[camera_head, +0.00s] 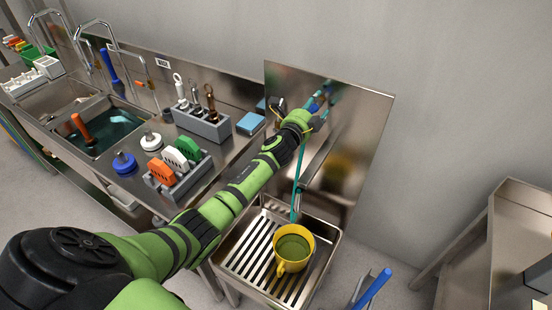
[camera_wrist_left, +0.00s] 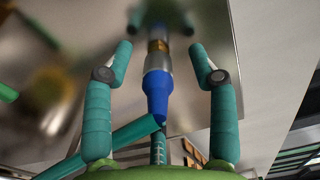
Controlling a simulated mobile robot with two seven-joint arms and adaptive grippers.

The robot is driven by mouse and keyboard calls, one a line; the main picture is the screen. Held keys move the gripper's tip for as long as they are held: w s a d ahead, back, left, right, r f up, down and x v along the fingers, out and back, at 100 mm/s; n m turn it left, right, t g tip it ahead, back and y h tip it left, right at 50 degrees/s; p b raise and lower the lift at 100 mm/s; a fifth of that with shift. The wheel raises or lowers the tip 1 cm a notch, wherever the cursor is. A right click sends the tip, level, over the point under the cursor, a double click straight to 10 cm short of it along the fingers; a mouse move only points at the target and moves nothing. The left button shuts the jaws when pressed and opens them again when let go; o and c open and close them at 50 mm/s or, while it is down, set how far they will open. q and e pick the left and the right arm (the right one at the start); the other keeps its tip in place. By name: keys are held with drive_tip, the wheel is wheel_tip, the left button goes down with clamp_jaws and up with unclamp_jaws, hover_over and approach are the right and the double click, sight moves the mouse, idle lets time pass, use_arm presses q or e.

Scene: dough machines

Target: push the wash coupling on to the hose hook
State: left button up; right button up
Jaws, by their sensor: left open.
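The wash coupling (camera_wrist_left: 157,88) has a blue body and a brass end. In the wrist view it stands between the two teal fingers of my left gripper (camera_wrist_left: 160,52), with a gap on each side. The gripper is open around it, close to the steel panel (camera_head: 357,130) in the head view. A teal hose (camera_head: 300,168) hangs from the coupling area down towards the tray; it also shows in the wrist view (camera_wrist_left: 112,146). The hose hook is not clearly seen; the brass end meets a blurred dark shape, and I cannot tell whether it is seated.
A slotted steel basin (camera_head: 247,263) below holds a yellow jug (camera_head: 281,261). To the left, a counter carries a grey rack of coloured scrapers (camera_head: 179,181), a grey tool block (camera_head: 203,123), a blue sponge (camera_head: 251,123) and a sink. A steel table (camera_head: 510,215) stands at right.

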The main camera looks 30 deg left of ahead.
use_arm(q)
drive_tip(key=shift+s, duration=0.3)
idle(0.4)
drive_tip(key=shift+s+p, duration=1.15)
drive_tip(key=shift+s, duration=0.75)
drive_tip(key=shift+s, duration=0.15)
